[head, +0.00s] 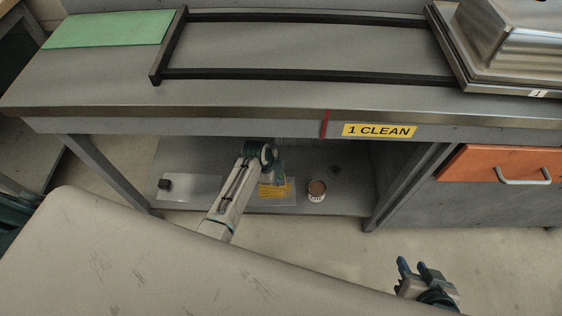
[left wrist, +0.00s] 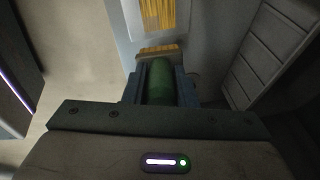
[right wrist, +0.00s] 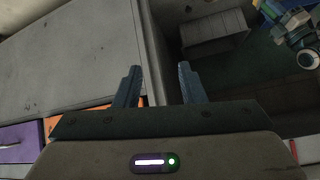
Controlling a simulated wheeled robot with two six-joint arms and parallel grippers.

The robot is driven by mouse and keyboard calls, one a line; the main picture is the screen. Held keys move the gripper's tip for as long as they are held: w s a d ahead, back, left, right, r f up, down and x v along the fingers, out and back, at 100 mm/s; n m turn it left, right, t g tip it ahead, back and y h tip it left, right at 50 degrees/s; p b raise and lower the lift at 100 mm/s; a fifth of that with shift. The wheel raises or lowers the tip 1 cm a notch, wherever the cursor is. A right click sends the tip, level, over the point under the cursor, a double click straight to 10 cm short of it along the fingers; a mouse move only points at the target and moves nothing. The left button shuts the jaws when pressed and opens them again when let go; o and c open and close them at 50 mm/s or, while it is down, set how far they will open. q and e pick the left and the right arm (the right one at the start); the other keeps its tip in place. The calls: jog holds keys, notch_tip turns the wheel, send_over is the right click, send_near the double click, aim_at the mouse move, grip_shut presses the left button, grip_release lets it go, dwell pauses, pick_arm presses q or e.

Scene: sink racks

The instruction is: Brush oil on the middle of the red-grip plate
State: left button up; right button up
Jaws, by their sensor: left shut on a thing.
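My left gripper (head: 268,158) reaches under the counter, over the low shelf. In the left wrist view my left gripper (left wrist: 160,85) is shut on a green cylindrical handle (left wrist: 160,80), with a tan bristle-like end (left wrist: 160,52) beyond it, apparently a brush. Below it in the head view, a pale plate (head: 247,194) bears a yellow striped patch (head: 275,189). A small tin (head: 316,190) with a brownish top stands right of it. My right gripper (head: 420,270) is open and empty, low at the right; its fingers (right wrist: 160,85) show apart. I cannot make out a red grip on any plate.
Another pale plate (head: 200,187) with a dark block (head: 165,184) lies left on the shelf (head: 340,205). Above is the counter front with a yellow "1 CLEAN" label (head: 379,131). A green mat (head: 108,30), black rails (head: 300,76) and a metal pan (head: 510,40) are on top.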

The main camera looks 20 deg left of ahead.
pick_arm(q)
jog(key=shift+w+r, duration=0.1)
jog(key=shift+w, duration=0.1)
jog(key=shift+f+b, duration=0.7)
jog(key=shift+b, duration=0.2)
jog(key=shift+f+b, duration=0.65)
jog(key=shift+b, duration=0.05)
pick_arm(e)
jog(key=w+d+r+t, duration=0.1)
jog(key=w+r+t, duration=0.7)
jog(key=w+r, duration=0.15)
pick_arm(q)
jog(key=shift+f+b, duration=0.5)
jog(key=shift+b, duration=0.1)
jog(key=shift+f+b, duration=0.45)
jog(key=shift+b, duration=0.1)
pick_arm(e)
notch_tip(320, 180, up, 14)
jog(key=s+n+t, duration=0.1)
jog(key=t, duration=0.8)
jog(key=shift+s+d+n+y, duration=0.3)
jog(key=shift+s+d, duration=0.05)
jog(key=shift+s, duration=0.05)
jog(key=shift+s, duration=0.1)
